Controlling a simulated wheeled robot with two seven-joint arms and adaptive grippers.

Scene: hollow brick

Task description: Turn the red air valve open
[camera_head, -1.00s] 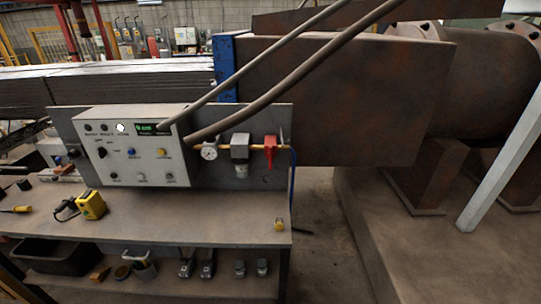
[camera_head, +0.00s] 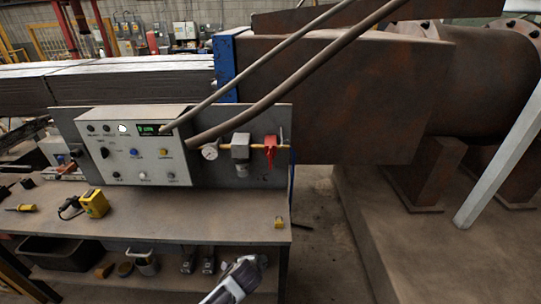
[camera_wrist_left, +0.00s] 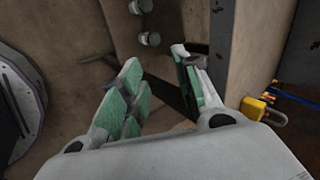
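The red air valve (camera_head: 270,154) is on the brass pipe at the right of the grey panel, its red handle hanging downward across the pipe. My left gripper (camera_head: 250,265) is at the bottom of the head view, in front of the bench's lower shelf and well below the valve. In the left wrist view its green-padded fingers (camera_wrist_left: 160,82) are spread with nothing between them. The valve is not seen in the wrist view. My right gripper is in neither view.
The bench top (camera_head: 190,232) lies between my left gripper and the panel. A yellow padlock (camera_head: 279,223) sits near its right front corner. A pressure gauge (camera_head: 210,152) and grey regulator (camera_head: 240,147) are left of the valve. Thick hoses (camera_head: 290,85) pass above.

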